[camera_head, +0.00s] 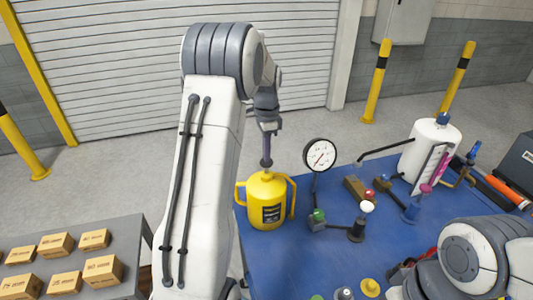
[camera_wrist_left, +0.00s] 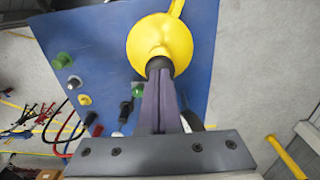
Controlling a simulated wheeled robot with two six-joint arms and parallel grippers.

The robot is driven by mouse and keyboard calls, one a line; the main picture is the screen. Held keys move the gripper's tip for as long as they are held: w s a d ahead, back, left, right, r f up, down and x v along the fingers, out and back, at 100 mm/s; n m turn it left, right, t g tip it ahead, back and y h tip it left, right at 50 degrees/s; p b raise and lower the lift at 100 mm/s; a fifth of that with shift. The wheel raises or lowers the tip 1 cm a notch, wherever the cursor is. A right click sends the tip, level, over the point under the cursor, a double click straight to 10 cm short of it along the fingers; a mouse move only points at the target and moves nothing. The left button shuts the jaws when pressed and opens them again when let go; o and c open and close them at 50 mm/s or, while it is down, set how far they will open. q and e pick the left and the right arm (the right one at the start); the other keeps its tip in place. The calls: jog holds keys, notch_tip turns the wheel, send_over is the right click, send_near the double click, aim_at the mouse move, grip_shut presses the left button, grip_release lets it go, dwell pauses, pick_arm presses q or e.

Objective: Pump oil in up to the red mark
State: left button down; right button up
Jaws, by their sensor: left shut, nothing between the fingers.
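A yellow oil can (camera_head: 266,202) with a dark label and looped side handles stands on the blue table top. It also shows from above in the left wrist view (camera_wrist_left: 160,40). My left gripper (camera_head: 267,160) is shut, pointing down with its tips at the dark cap on top of the can. In the left wrist view the closed fingers (camera_wrist_left: 159,80) meet or overlap this cap; contact is unclear. A white tank (camera_head: 428,145) with a sight panel (camera_head: 430,168) stands at the right; a red mark cannot be made out clearly.
A round dial gauge (camera_head: 320,154) stands right of the can. Several coloured knobs and valves, including a green one (camera_head: 318,215), crowd the blue table (camera_head: 300,255). Cartons (camera_head: 65,283) lie on a grey shelf at lower left. My right arm covers the lower right.

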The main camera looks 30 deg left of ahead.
pick_arm(q)
jog(key=shift+r+p, duration=0.45)
jog(key=shift+r, duration=0.5)
pick_arm(e)
jog(key=shift+r, duration=0.9)
pick_arm(q)
jog(key=shift+r, duration=0.1)
notch_tip(320, 180, up, 6)
jog(key=p, duration=0.5)
pick_arm(e)
notch_tip(320, 180, up, 6)
jog(key=shift+f, duration=0.25)
